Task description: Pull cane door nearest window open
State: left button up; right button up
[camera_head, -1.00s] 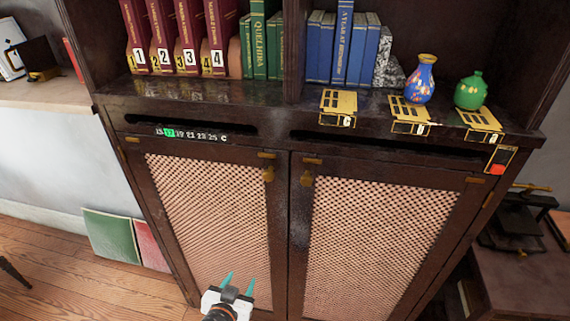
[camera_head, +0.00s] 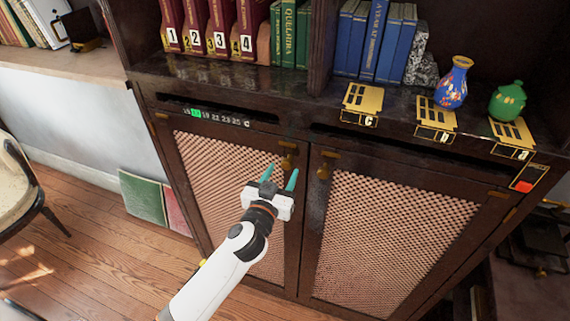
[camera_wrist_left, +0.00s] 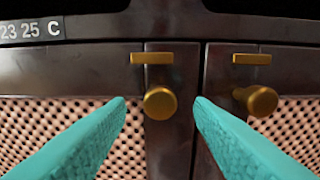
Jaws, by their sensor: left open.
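The dark cabinet has two shut cane doors, the left cane door (camera_head: 212,178) and the right cane door (camera_head: 385,235). The left door's brass knob (camera_head: 288,163) sits at its upper right corner, and the right door's knob (camera_head: 324,172) at its upper left corner. My left gripper (camera_head: 280,171) is open, its teal fingers pointing at the left door's knob. In the left wrist view the left door's knob (camera_wrist_left: 160,103) shows between the fingertips, with no visible contact. The right knob (camera_wrist_left: 257,100) is beyond the right finger. My right gripper is not in view.
Above the doors, a shelf holds several books (camera_head: 375,45), a blue vase (camera_head: 454,82), a green pot (camera_head: 508,101) and yellow cards (camera_head: 435,113). A green panel (camera_head: 143,197) leans at the wall, and a chair (camera_head: 22,185) stands left. The wooden floor before the left door is open.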

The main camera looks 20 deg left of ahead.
pick_arm(q)
jog(key=shift+w, duration=1.3)
jog(key=shift+c, duration=0.6)
grip_shut()
